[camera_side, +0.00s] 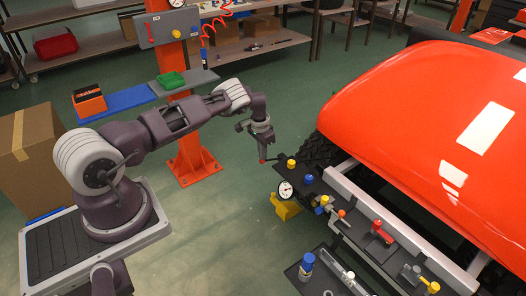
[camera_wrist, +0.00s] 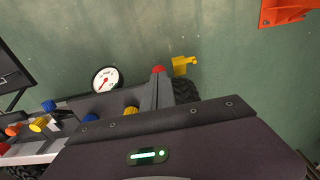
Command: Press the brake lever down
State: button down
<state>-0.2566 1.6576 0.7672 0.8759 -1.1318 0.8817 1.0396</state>
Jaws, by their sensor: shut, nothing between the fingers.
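My gripper (camera_side: 263,158) hangs in the air left of the orange cart's front corner, pointing down, apart from the panel. Several controls sit along the dark panel (camera_side: 325,183). A red handle (camera_side: 380,229) stands on its right part, well away from my gripper; I cannot tell for sure that it is the brake lever. A small orange-red knob (camera_side: 341,213) is left of it.
Nearer my gripper are a yellow knob (camera_side: 291,163), a blue knob (camera_side: 308,179) and a round gauge (camera_side: 285,189). A black tire (camera_side: 317,150) is behind. A lower shelf with a blue-capped part (camera_side: 307,261) is in front.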

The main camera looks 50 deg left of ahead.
jog(key=shift+s+f, duration=0.25)
jog(key=shift+f, duration=0.95)
jog(key=shift+s+f, duration=0.25)
jog(key=shift+f, duration=0.9)
notch_tip(320, 180, up, 11)
jog(key=w, duration=0.2)
jog(key=shift+w, duration=0.3)
jog(key=shift+r, duration=0.1)
